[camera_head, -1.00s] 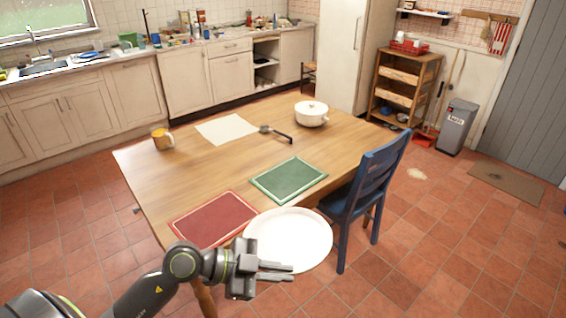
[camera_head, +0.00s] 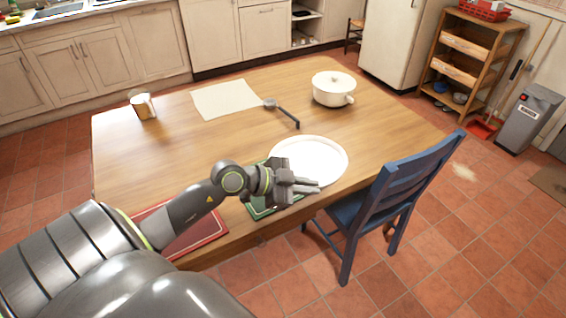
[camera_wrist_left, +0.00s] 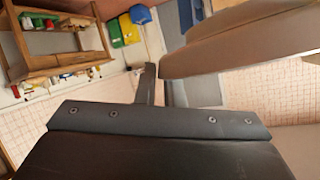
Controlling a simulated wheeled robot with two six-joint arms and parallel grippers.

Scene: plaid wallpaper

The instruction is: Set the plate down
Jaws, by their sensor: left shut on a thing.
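My left gripper (camera_head: 312,187) is shut on the near rim of the round white plate (camera_head: 310,156). The plate is over the wooden table (camera_head: 185,155), near its front right edge, and looks about level. Whether it touches the tabletop or hangs just above it, I cannot tell. The plate and my gripper hide much of the green placemat (camera_head: 260,209). In the left wrist view a pale, blurred shape (camera_wrist_left: 245,45) fills the upper right; I cannot tell for certain what it is. My right gripper is not in view.
A red placemat (camera_head: 200,235) lies partly under my arm. A white lidded pot (camera_head: 333,90), a dark ladle (camera_head: 284,112), a cream mat (camera_head: 225,99) and a mug (camera_head: 143,106) are farther back. A blue chair (camera_head: 400,190) stands at the right edge. The table's middle is clear.

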